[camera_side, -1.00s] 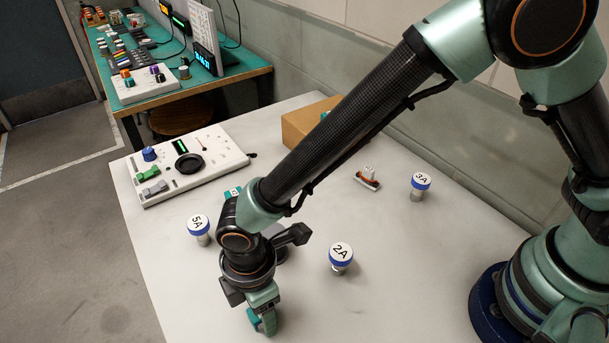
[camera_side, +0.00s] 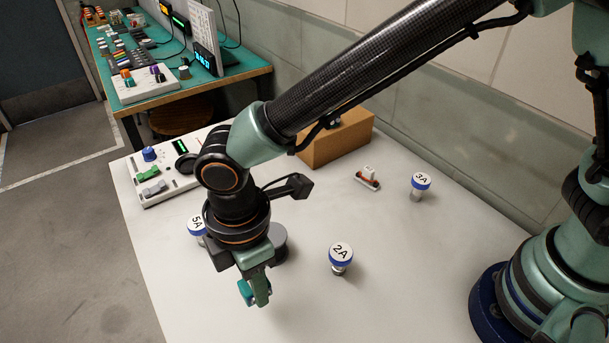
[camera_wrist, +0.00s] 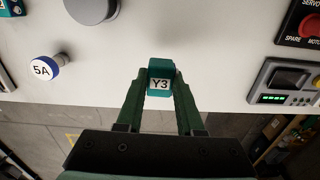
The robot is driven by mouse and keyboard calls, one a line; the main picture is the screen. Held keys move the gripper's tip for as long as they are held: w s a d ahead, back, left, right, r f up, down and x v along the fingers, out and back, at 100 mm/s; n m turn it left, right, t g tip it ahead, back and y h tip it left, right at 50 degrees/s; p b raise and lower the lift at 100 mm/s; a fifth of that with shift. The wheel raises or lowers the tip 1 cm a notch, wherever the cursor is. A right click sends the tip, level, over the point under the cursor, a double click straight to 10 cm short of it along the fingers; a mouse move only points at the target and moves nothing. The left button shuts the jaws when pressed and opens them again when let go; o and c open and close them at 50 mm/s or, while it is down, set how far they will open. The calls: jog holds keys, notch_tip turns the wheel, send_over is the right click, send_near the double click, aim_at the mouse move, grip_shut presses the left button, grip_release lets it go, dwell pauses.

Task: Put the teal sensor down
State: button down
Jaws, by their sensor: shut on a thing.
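The teal sensor (camera_wrist: 160,76), a small block with a white label reading Y3, sits between the two green fingers of my gripper (camera_wrist: 160,92) in the wrist view. My gripper (camera_side: 256,293) is shut on it. In the side view the sensor (camera_side: 244,291) shows as a teal piece at the fingertips, partly hidden by a finger. It appears to be held above the white table (camera_side: 370,290), near its front-left edge; the exact gap cannot be told.
Blue-ringed knob 5A (camera_side: 195,226) is just left of my wrist, and knob 2A (camera_side: 341,258) stands to the right. A grey disc (camera_side: 279,243) is behind my gripper. Knob 3A (camera_side: 420,184), a cardboard box (camera_side: 340,143) and a control panel (camera_side: 150,177) are farther back. The front right is clear.

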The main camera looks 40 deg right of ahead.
notch_tip(320, 180, up, 11)
jog(key=w+d+m, duration=0.4)
jog(key=d, duration=0.4)
jog(key=w+d+m, duration=0.4)
jog(key=d, duration=0.3)
jog(key=d+f+m, duration=0.2)
jog(key=d+m, duration=0.7)
jog(key=d, duration=1.1)
notch_tip(320, 180, up, 2)
jog(key=n, duration=1.7)
send_over(263, 318)
jog(key=shift+a, duration=0.1)
notch_tip(263, 318, down, 20)
jog(key=shift+r, duration=0.2)
